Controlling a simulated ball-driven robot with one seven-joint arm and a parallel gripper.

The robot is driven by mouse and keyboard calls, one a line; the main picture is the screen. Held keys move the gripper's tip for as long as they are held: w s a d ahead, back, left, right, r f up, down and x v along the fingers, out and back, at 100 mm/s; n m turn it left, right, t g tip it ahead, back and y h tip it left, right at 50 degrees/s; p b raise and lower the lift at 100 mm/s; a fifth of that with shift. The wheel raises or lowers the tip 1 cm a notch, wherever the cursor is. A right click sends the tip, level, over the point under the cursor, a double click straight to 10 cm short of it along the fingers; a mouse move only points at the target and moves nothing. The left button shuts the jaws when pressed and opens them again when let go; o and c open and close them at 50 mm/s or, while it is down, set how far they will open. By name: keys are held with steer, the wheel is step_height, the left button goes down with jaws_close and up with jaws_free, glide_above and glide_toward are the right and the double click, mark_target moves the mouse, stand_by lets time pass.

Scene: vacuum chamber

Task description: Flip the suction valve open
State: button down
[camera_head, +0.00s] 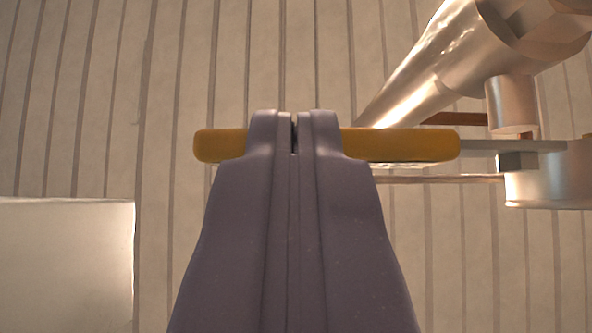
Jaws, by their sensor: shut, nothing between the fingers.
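A yellow-orange bar, which looks like the suction valve's handle (405,145), lies level across the middle of the view. On its right it meets a thin grey metal strip that runs to a silver valve body (550,180) at the right edge. My gripper (294,120) comes up from the bottom centre. Its two grey-purple fingers are shut with only a thin slit between them and hold nothing. The fingertips overlap the bar's middle and hide that part. Whether they touch the bar cannot be told.
A large shiny metal pipe (440,60) slants through the upper right, with a short cylinder (512,103) below it. A pale box-like block (65,265) stands at the lower left. Behind is a ribbed beige surface (110,90). The upper left is clear.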

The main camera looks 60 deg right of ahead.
steer(key=shift+r, duration=0.2)
steer(key=w+a+r+n+t+y+p, duration=0.1)
steer(key=r+n+t+y+p, duration=0.3)
steer(key=p, duration=0.4)
steer(key=w+a+r+n+t+y+p, duration=0.1)
steer(key=w+r+n+t+y+p, duration=0.2)
steer(key=r+n+y+p, duration=0.3)
steer(key=shift+w+a+r+n+t+p, duration=0.25)
steer(key=shift+r+n+t+p, duration=0.25)
steer(key=shift+r+n+p, duration=1)
steer(key=shift+f, duration=0.3)
steer(key=shift+a, duration=0.1)
